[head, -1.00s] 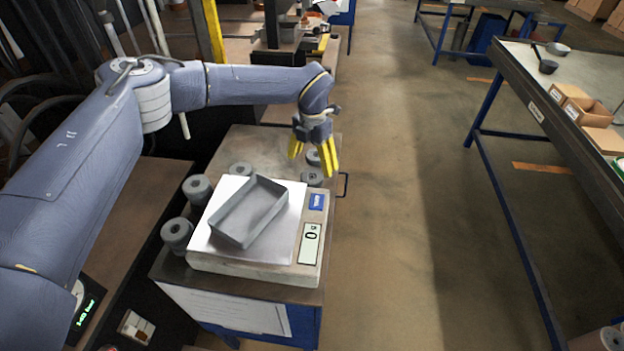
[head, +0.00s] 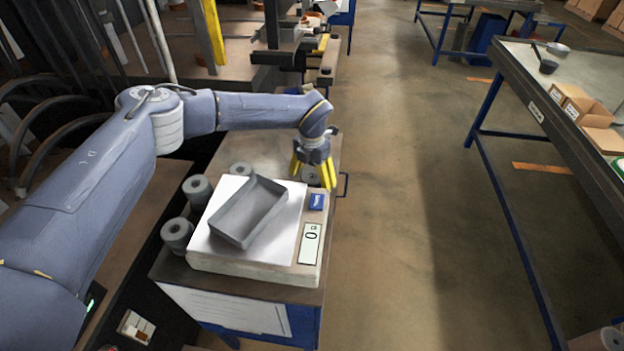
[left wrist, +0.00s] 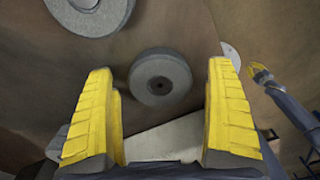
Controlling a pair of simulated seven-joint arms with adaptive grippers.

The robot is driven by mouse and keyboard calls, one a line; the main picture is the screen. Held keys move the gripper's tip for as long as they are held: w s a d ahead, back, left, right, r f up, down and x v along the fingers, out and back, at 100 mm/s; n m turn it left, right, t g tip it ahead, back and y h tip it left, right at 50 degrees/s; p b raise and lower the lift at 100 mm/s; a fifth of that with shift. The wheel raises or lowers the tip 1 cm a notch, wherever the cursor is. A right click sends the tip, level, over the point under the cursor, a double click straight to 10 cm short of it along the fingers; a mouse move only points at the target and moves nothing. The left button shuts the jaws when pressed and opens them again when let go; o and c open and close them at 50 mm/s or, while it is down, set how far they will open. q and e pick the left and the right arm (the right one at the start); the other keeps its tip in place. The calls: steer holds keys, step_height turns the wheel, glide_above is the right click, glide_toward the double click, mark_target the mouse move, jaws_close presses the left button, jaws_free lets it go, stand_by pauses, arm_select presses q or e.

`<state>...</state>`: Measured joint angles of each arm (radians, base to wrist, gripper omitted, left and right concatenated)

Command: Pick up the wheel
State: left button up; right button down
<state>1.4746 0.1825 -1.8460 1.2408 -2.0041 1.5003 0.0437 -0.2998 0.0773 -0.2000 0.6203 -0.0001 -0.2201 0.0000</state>
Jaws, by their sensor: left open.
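A grey wheel (head: 310,175) with a dark centre hole lies on the cart top behind the scale's right corner. It is partly hidden by my left gripper (head: 313,178), whose yellow fingers are open and point down around it. In the left wrist view the wheel (left wrist: 160,79) shows ahead, between the open left fingers (left wrist: 163,105) and clear of both. A second grey wheel (left wrist: 90,8) is cut off at the top left of that view. A small yellow-tipped bluish arm at the right there looks like my right gripper (left wrist: 262,75); its finger gap is unclear.
A scale (head: 255,262) reading 0 carries a grey tray (head: 247,228), close in front of my left gripper. Several grey wheels stand along its left and back, including one wheel (head: 177,234) at the front left. Open floor lies right of the cart.

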arm_select(q)
steer(key=c, duration=1.5)
steer(key=shift+r, duration=0.15)
steer(key=shift+c, duration=0.2)
